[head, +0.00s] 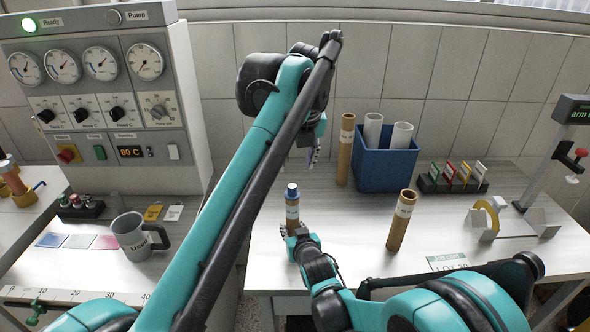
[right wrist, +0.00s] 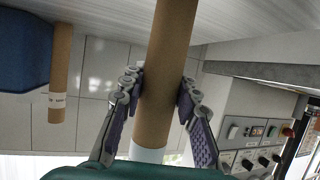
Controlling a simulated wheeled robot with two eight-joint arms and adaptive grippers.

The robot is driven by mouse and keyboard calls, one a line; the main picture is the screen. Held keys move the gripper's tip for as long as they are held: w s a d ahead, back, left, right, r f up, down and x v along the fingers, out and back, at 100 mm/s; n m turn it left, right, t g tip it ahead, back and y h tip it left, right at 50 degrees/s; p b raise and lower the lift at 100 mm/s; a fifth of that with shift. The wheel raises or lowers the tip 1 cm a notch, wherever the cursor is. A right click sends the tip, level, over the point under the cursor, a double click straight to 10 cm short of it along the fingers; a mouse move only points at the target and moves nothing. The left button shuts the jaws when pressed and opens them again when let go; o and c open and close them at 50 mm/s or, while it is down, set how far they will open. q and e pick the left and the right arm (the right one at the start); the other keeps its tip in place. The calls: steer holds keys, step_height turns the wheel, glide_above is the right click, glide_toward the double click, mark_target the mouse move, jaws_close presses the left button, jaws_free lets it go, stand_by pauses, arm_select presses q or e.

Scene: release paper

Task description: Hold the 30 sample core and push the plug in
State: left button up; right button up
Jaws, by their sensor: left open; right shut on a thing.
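A brown cardboard core (head: 292,213) with a pale label stands upright near the table's front left edge. A blue plug (head: 292,189) sits at its top end; how deep it sits I cannot tell. My right gripper (head: 293,230) is shut around the lower part of this core. In the right wrist view the core (right wrist: 166,70) runs between the two fingers, with its white label at the bottom of the picture. My left gripper (head: 313,154) is open and empty, pointing down, above and slightly right of the plug in the head view.
Two more labelled cores stand apart, one taller (head: 345,150) and one nearer (head: 402,222). A blue bin (head: 385,170) holds two white tubes. A slide rack (head: 430,185), a V-block stand (head: 483,222) and a job card (head: 447,261) lie right. A gap separates the left bench.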

stand_by(0.4)
steer(key=o, duration=1.3)
steer(key=shift+c, duration=0.2)
